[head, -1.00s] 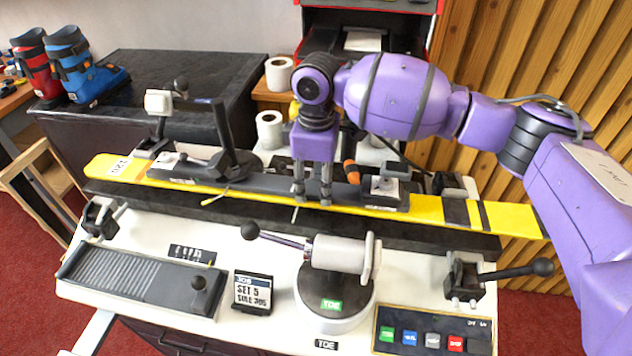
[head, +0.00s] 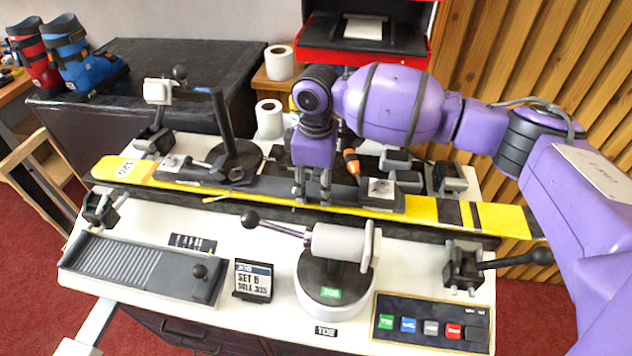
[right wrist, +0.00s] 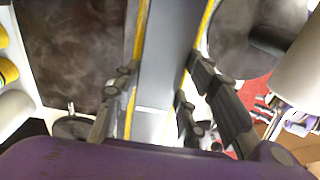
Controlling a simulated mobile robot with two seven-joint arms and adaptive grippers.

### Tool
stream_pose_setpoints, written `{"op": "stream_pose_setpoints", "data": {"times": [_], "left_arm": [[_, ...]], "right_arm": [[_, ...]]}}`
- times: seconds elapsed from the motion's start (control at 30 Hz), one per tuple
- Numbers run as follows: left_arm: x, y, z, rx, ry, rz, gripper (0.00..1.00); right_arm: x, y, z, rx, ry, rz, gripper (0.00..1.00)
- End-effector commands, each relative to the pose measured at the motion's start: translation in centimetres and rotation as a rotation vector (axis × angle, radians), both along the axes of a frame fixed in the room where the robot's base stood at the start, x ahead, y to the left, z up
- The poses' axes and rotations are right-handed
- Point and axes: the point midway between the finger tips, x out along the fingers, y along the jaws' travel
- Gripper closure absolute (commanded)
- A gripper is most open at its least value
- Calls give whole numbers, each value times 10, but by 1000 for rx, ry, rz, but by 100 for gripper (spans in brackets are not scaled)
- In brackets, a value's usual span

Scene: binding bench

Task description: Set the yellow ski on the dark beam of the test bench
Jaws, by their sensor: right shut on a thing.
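The yellow ski (head: 424,208), with a dark grey middle and binding parts on top, lies lengthwise over the dark beam (head: 385,228) of the test bench. The beam shows along the ski's near side. I cannot tell whether the ski touches it or hangs just above. My right gripper (head: 312,198) points down and is shut across the ski near its middle. In the right wrist view, the fingers (right wrist: 163,75) are on either side of the ski (right wrist: 166,50), whose yellow edges show. My left gripper is out of view.
A lever clamp (head: 340,245) stands at the bench's near middle, with another black-handled clamp (head: 465,268) at right. A dark post (head: 222,125) stands behind the ski. A sign (head: 253,281) and button panel (head: 432,322) sit in front. Boots (head: 80,60) stand at back left.

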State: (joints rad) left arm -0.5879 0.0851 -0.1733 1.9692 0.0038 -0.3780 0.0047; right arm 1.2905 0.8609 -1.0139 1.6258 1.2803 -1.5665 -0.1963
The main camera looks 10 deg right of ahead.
Motion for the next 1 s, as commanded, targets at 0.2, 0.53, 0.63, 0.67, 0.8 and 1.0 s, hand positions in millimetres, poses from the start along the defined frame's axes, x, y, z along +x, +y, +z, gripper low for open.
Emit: {"op": "stream_pose_setpoints", "data": {"times": [0.2, 0.53, 0.63, 0.67, 0.8, 1.0], "left_arm": [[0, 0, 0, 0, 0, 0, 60], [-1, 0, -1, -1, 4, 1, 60], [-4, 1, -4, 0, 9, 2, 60], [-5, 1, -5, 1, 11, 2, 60], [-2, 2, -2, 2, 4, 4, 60], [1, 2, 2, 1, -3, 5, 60]], "right_arm": [[0, 0, 1, 1, -1, 0, 44], [0, 0, 1, 0, -1, -1, 43], [1, -1, 7, -1, -1, -1, 43], [1, -1, 10, -1, -1, -2, 43], [1, 0, 39, 0, -3, -1, 43], [1, -1, 85, 1, -4, -1, 43]]}}
